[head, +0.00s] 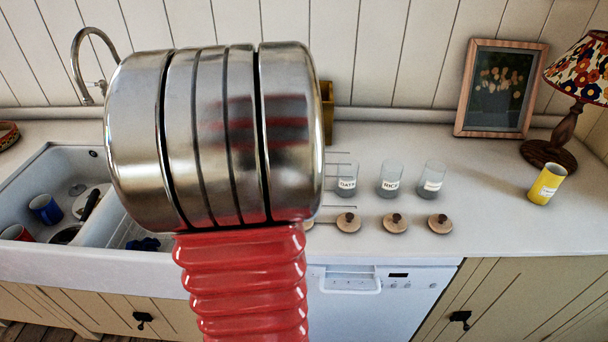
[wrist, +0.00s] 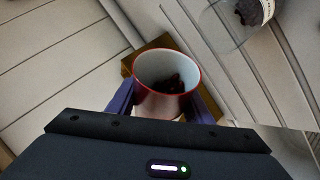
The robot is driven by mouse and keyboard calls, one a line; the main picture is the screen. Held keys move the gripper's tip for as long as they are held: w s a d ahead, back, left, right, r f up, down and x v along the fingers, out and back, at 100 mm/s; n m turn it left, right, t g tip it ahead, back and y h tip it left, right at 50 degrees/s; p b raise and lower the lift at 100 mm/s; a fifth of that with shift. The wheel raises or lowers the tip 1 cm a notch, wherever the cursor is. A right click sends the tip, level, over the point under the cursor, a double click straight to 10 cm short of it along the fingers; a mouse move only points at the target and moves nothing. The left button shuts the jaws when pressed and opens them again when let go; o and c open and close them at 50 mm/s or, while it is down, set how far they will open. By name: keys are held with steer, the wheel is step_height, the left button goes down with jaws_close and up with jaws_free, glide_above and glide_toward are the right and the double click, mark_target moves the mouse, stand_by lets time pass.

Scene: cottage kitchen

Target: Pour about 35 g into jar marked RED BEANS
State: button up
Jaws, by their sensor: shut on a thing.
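My gripper (wrist: 165,104) is shut on a cup (wrist: 166,102) with a red rim and pale inside, one dark finger on each side. Dark red pieces lie at its bottom. In the wrist view a glass jar (wrist: 222,28) with dark contents and a partly cut-off label is at the top right, apart from the cup. In the head view my arm hides my gripper and the cup. Three glass jars stand on the counter: one reads OATS (head: 347,182), one RICE (head: 391,182), and the right one (head: 432,184) is unreadable. No RED BEANS label is readable.
Several wooden lids (head: 395,223) lie in front of the jars. A yellow can (head: 546,184), a lamp (head: 556,149) and a framed picture (head: 502,88) stand on the right. The white sink (head: 32,200) at left holds mugs.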

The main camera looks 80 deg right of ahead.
steer(key=shift+s+a+r+m+t+h+p, duration=0.15)
steer(key=shift+r+m+t+h+p, duration=0.2)
steer(key=shift+p, duration=0.3)
stand_by(0.9)
steer(key=shift+f, duration=0.2)
steer(key=shift+w+d+f+n+g+y, duration=0.25)
steer(key=shift+f+n+g+y, duration=0.1)
steer(key=shift+n+g+y, duration=0.3)
steer(key=shift+f+y+b, duration=0.4)
steer(key=shift+y, duration=0.1)
stand_by(0.6)
